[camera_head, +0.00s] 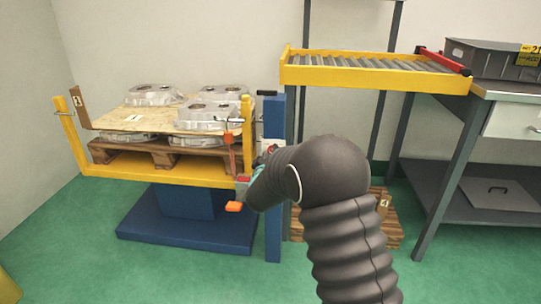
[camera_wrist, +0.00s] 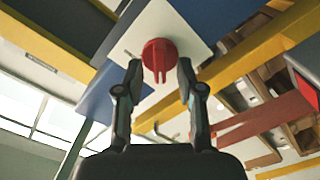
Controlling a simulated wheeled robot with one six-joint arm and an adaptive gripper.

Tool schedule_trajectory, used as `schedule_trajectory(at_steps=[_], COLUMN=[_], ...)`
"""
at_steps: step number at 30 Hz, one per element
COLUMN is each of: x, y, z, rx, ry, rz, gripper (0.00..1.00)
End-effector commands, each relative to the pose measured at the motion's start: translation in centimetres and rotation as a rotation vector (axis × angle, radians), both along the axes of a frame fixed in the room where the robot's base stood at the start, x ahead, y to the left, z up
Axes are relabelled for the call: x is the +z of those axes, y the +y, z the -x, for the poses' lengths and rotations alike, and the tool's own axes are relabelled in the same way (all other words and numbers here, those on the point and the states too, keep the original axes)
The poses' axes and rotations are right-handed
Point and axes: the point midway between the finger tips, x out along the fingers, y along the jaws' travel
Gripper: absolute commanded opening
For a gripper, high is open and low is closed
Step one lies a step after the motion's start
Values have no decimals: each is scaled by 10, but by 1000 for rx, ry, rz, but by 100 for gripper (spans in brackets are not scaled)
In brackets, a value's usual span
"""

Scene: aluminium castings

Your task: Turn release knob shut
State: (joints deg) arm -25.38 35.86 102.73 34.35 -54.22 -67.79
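In the wrist view, a round red knob (camera_wrist: 158,50) with two prongs sits on a white plate (camera_wrist: 190,22). My gripper (camera_wrist: 159,68) is open, with one dark finger on each side of the knob's lower part. Both fingertips are close to the knob, with gaps still visible; I cannot tell that either touches it. In the head view, my dark sleeved arm reaches to the blue post (camera_head: 273,235) beside the yellow lift table. There my arm largely covers the gripper and the knob.
The yellow lift table (camera_head: 160,173) carries a wooden pallet (camera_head: 128,152) with several aluminium castings (camera_head: 208,115). A yellow roller conveyor (camera_head: 375,78) and a workbench (camera_head: 508,90) with a dark crate (camera_head: 495,60) stand right. Green floor in front is clear.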

Motion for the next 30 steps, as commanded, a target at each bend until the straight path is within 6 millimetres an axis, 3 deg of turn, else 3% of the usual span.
schedule_trajectory(at_steps=[8,21,30], x=[-1,-1,-1], y=[0,4,4], z=[9,89,118], rx=[0,2,1], ry=[4,2,1], rz=[0,0,0], gripper=[38,38,38])
